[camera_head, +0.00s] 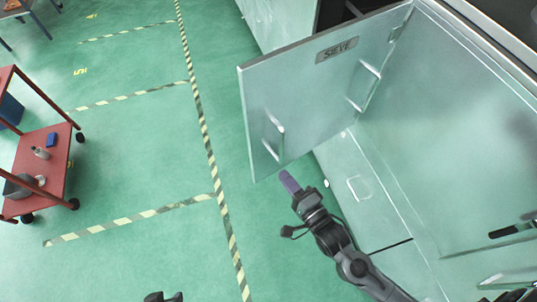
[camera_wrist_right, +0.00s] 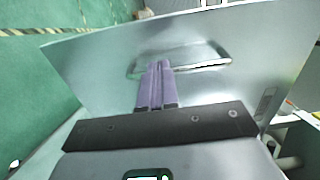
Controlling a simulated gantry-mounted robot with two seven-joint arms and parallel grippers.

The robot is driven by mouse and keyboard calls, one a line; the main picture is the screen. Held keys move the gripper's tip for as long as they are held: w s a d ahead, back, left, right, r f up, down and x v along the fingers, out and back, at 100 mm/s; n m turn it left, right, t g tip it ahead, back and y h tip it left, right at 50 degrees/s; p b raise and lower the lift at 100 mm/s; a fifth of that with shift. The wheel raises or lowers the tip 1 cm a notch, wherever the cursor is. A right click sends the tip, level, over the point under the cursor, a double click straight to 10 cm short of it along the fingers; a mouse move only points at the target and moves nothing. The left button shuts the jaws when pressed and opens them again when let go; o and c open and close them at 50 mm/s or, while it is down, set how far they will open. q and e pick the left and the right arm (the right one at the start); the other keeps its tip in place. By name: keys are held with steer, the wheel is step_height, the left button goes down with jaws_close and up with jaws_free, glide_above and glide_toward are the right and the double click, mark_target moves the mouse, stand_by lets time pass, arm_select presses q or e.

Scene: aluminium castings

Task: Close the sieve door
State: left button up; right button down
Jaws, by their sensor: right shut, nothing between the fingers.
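The sieve door (camera_head: 312,105) is a pale metal panel with a "SIEVE" label. It stands open, swung out from the cabinet front, hinged at its right edge. It has an outer handle (camera_head: 273,137) near its free edge and a second handle (camera_head: 363,85) nearer the hinge. My right gripper (camera_head: 287,178) is shut and empty, its purple fingers just below the door's lower free corner. In the right wrist view, the shut fingers (camera_wrist_right: 158,68) overlap a door handle (camera_wrist_right: 200,66); contact cannot be told. A dark piece at the bottom edge may be my left gripper (camera_head: 163,297).
The cabinet (camera_head: 430,130) fills the right side, with an open dark gap behind the door. A red trolley (camera_head: 45,165) stands at the far left. The green floor (camera_head: 130,150) with striped tape is clear left of the door.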

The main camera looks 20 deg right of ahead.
mark_target(262, 148)
steer(key=w, duration=0.3)
steer(key=w+a, duration=0.1)
steer(key=w, duration=0.5)
steer(key=shift+w+a+p, duration=0.15)
steer(key=shift+a+p, duration=0.15)
steer(key=shift+p, duration=0.1)
